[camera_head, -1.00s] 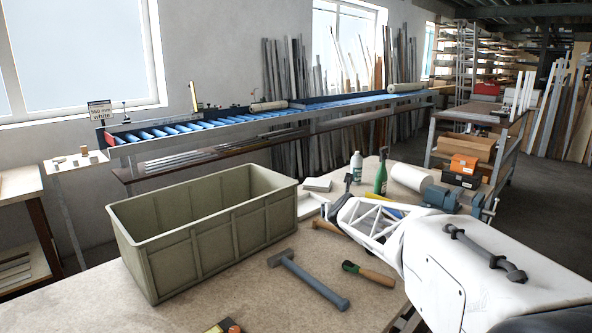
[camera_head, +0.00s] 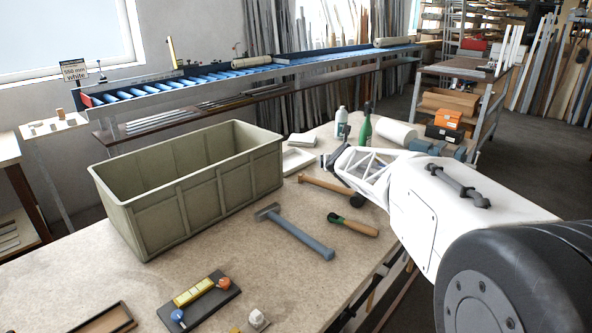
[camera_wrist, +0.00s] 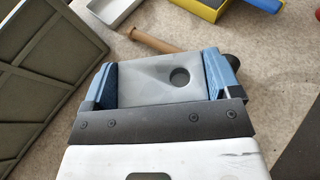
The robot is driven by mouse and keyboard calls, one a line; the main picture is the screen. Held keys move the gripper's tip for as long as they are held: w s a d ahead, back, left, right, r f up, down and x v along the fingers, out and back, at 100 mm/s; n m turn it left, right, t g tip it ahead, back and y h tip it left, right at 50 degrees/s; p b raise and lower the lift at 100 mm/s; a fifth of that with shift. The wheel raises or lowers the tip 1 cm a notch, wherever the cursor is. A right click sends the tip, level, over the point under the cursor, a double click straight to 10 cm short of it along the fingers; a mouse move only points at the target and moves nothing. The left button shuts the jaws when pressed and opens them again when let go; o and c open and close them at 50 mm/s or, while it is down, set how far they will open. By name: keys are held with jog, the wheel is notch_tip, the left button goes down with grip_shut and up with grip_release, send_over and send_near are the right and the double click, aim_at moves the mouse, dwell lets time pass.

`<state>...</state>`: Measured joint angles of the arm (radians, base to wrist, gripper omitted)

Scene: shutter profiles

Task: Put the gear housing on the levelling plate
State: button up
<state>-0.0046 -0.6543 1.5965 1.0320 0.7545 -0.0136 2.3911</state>
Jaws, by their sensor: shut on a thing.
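My gripper (camera_wrist: 163,76) is shut on a grey block with a round dark hole, which I take for the gear housing (camera_wrist: 148,88). Its blue fingers press on the block's left and right sides in the wrist view. In the head view the gripper (camera_head: 334,158) is at the far end of my white arm, above the bench right of the green crate; the block cannot be made out there. A dark flat plate (camera_head: 226,302) lies at the bench's near edge with a yellow bar, an orange knob and a blue knob on it. It may be the levelling plate; I cannot tell surely.
The green crate (camera_head: 128,204) stands at the bench's left. A grey mallet (camera_head: 297,235), a wooden-handled hammer (camera_head: 322,184) and a green-tipped tool (camera_head: 355,225) lie right of it. A white tray (camera_head: 299,163) and bottles stand behind. A brown tray (camera_head: 106,321) lies front left.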

jog(key=shift+a+f+m+h, duration=0.3)
jog(key=shift+a+f+h, duration=0.1)
jog(key=shift+a+f, duration=0.6)
jog(key=s+a+f+m+h, duration=0.1)
jog(key=s+a+f, duration=0.1)
jog(key=f, duration=0.1)
jog(key=s+a+f+m+h, duration=0.1)
jog(key=s+a+f, duration=0.1)
jog(key=f, duration=0.1)
jog(key=s+a+f+m+h, duration=0.1)
jog(key=s+a+f, duration=0.1)
jog(key=a+f, duration=0.1)
jog(key=shift+s+f+g+h, duration=0.25)
jog(key=shift+s+g+h, duration=0.05)
jog(key=shift+g+h, duration=0.1)
jog(key=shift+s+a+f+m, duration=0.25)
jog(key=shift+s+f+m, duration=0.15)
jog(key=shift+s+f, duration=0.3)
jog(key=shift+r+h, duration=0.1)
jog(key=shift+h, duration=0.3)
jog(key=shift+w+a+f, duration=0.25)
jog(key=shift+w+a, duration=0.1)
jog(key=shift+w, duration=2.3)
jog(key=shift+w+a+f, duration=0.25)
jog(key=shift+w+a, duration=0.05)
jog(key=shift+w, duration=2.3)
jog(key=shift+w+a+f, duration=0.25)
jog(key=shift+w+a, duration=0.1)
jog(key=shift+w, duration=2.3)
